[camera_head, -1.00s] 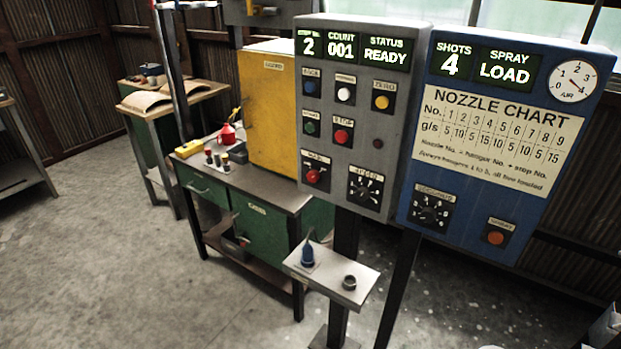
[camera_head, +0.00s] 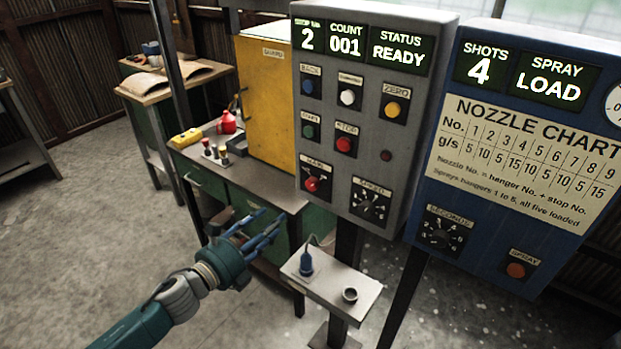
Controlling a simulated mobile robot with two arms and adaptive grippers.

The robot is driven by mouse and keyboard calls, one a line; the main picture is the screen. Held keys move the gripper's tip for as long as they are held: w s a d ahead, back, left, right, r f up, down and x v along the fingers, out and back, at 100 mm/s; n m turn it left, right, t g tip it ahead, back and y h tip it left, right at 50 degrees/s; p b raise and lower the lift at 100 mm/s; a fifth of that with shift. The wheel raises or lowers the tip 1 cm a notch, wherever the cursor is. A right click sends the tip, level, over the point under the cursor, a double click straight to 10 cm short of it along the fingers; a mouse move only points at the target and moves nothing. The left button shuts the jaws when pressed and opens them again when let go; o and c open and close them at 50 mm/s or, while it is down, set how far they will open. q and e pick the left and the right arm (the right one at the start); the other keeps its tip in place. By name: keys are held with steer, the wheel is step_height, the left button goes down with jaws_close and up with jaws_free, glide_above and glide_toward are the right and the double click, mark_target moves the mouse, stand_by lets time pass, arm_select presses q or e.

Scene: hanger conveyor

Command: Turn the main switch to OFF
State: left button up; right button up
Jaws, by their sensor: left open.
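The main switch (camera_head: 312,184) is a red rotary knob at the lower left of the grey control panel (camera_head: 372,225). My left gripper (camera_head: 268,229) is open and empty. It appears below and to the left of the main switch in the picture, apart from the panel, with its fingers pointing right and up. My right gripper is not in view.
A blue panel (camera_head: 480,258) stands at right. A green workbench (camera_head: 262,192) with a yellow cabinet (camera_head: 268,100) stands behind my gripper.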

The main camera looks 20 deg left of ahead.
mark_target(310, 187)
arm_select(q)
steer(key=w+d+r+m+p, duration=0.1)
steer(key=w+d, duration=0.1)
steer(key=w+d+r+m+h+p, duration=0.1)
steer(key=w+d+r, duration=0.1)
steer(key=w, duration=0.1)
steer(key=w+d+r+p, duration=0.1)
steer(key=w+d+r, duration=0.1)
steer(key=w, duration=0.1)
steer(key=shift+w+m+h, duration=0.25)
steer(key=shift+m+h, duration=0.05)
steer(key=shift+m, duration=0.1)
steer(key=shift+p+x, duration=0.3)
steer(key=shift+x, duration=0.45)
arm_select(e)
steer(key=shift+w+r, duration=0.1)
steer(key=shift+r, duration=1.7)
arm_select(q)
steer(key=shift+f, duration=0.1)
steer(key=shift+c, duration=0.3)
steer(key=c, duration=1.1)
